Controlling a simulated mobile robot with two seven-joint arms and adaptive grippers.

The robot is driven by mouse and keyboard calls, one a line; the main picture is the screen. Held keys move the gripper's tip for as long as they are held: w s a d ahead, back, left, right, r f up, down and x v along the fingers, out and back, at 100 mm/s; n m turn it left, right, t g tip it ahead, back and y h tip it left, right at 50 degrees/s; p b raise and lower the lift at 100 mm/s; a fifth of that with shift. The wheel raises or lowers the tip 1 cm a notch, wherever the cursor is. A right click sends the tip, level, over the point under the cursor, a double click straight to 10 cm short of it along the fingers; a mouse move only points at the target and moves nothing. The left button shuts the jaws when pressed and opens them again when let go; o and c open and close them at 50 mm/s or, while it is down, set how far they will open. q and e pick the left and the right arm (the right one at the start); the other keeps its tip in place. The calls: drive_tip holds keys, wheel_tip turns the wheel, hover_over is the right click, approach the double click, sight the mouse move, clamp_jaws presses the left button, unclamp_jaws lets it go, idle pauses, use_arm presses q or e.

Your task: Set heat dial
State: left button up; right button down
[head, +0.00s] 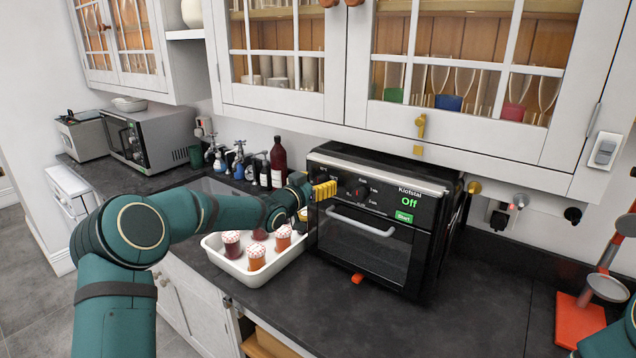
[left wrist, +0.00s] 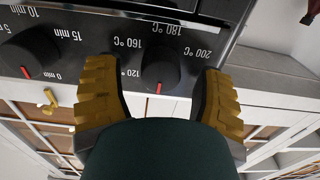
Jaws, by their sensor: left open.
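The black oven (head: 365,245) stands on the counter, its display reading "Off" above a green "Start" label. The heat dial (left wrist: 161,62) is a round black knob with a red pointer mark. In the left wrist view its printed scale, 120 to 200 °C, is upside down, and the mark faces the picture's bottom, away from 180 °C. My left gripper (head: 323,190) is open at the left of the oven's control panel. Its yellow fingers (left wrist: 160,95) lie either side of the dial with gaps; I see no contact. The gripper hides the dial in the head view. My right gripper is out of view.
The timer dial (left wrist: 36,54) is close beside the left finger in the wrist view. A white tray (head: 243,276) with several lidded jars stands left of the oven, under my left arm. Glazed cabinets (head: 455,125) hang above.

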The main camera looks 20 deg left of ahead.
use_arm(q)
clamp_jaws()
idle(0.3)
